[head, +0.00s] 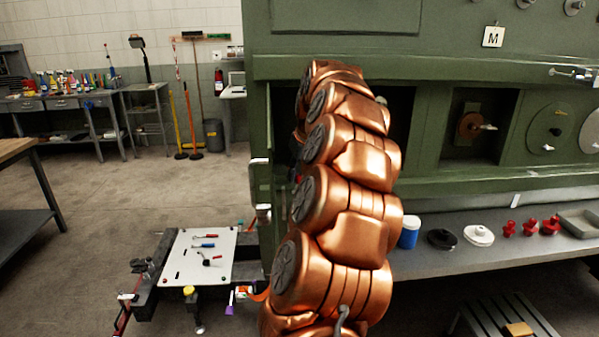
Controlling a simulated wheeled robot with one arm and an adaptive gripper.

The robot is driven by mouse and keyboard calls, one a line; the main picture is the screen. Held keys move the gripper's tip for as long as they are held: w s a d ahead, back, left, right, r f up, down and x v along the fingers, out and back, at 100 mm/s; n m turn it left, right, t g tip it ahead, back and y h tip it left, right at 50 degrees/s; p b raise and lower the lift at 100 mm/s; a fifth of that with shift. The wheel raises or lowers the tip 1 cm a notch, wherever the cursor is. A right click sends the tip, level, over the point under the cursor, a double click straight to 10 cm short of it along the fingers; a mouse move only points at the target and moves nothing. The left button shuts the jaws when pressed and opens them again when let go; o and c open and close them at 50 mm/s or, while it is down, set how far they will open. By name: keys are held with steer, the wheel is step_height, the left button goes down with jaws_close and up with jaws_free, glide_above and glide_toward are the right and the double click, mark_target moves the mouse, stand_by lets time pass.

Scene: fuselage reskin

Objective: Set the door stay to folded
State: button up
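My copper-coloured arm rises through the middle of the head view and bends toward the green fuselage wall (460,65). Its far end is beside a dark opening (401,120) in that wall. My gripper is hidden behind the arm links, so its fingers do not show. I cannot make out the door stay; the arm covers much of the opening's left side. A narrow green upright panel (262,185) with pale metal fittings stands left of the arm. I cannot tell if it is the door.
A grey shelf (455,255) under the wall carries a blue-and-white container (409,231), discs and red parts. A white tool board (200,257) lies at lower left. A slatted step (500,316) stands at lower right. The floor at left is mostly clear.

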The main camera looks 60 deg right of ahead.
jaws_close()
stand_by(0.6)
